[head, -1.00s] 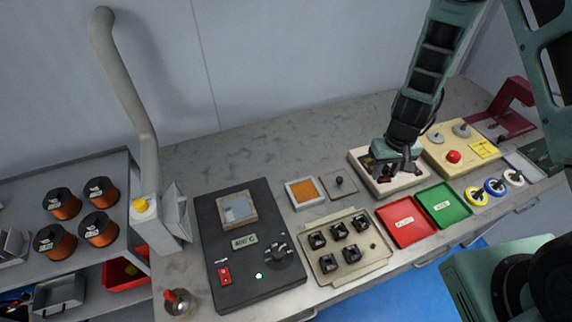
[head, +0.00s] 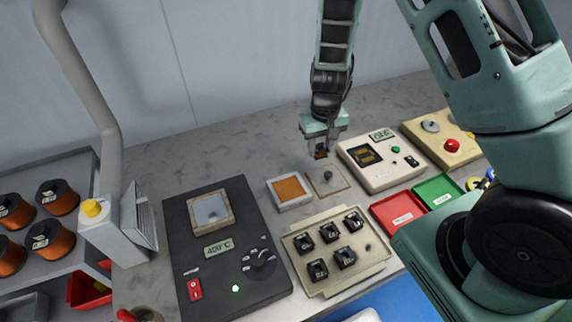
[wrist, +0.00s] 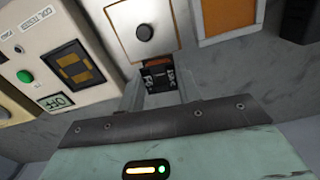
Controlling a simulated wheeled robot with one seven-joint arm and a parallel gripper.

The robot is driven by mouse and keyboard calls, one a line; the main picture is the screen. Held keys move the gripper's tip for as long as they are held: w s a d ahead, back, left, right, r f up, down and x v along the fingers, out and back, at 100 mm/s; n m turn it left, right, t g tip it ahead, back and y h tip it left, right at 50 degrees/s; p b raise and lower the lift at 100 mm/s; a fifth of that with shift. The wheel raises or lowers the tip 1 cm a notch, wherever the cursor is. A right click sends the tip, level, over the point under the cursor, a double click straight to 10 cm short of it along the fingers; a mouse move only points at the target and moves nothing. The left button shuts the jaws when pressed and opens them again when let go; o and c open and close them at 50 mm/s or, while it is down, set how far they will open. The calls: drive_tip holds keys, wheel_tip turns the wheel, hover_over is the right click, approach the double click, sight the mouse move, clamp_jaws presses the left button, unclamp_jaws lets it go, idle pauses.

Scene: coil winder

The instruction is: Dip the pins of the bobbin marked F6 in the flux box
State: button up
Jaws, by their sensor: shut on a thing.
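My gripper (head: 321,151) is shut on a small dark bobbin (wrist: 158,82) with copper winding, held above the bench near the grey plate with a knob (head: 327,177). White marks show on the bobbin in the wrist view, but I cannot read them surely. The fingers hide part of it. The flux box (head: 272,190), a shallow white box with an orange filling, stands just left of the plate in the head view. It also shows at the top right of the wrist view (wrist: 228,16). The bobbin is apart from the box.
A beige tray (head: 299,284) holds several dark bobbins and has one empty place. Left of it is a black solder pot unit (head: 185,255) reading 400°C. A white tester (head: 385,176) stands to the right, with red (head: 397,212) and green (head: 437,190) trays in front.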

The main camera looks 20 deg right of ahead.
drive_tip(key=a+m, duration=0.1)
drive_tip(key=a, duration=0.1)
drive_tip(key=a+m+b, duration=0.1)
drive_tip(key=shift+s+a+f, duration=0.2)
drive_tip(key=shift+a+f, duration=0.15)
drive_tip(key=shift+f, duration=0.05)
drive_tip(key=s+a+m, duration=0.1)
drive_tip(key=a+m, duration=0.1)
drive_tip(key=s+a+r+m, duration=0.1)
drive_tip(key=a+m, duration=0.1)
drive_tip(key=s+a+r+m, duration=0.1)
drive_tip(key=a, duration=0.2)
drive_tip(key=shift+s+m, duration=0.3)
drive_tip(key=shift+m, duration=0.1)
drive_tip(key=b, duration=0.5)
hover_over(289, 190)
drive_tip(key=shift+f, duration=2.2)
drive_tip(key=shift+f, duration=0.75)
drive_tip(key=shift+r+p, duration=2.35)
drive_tip(key=shift+r, duration=0.45)
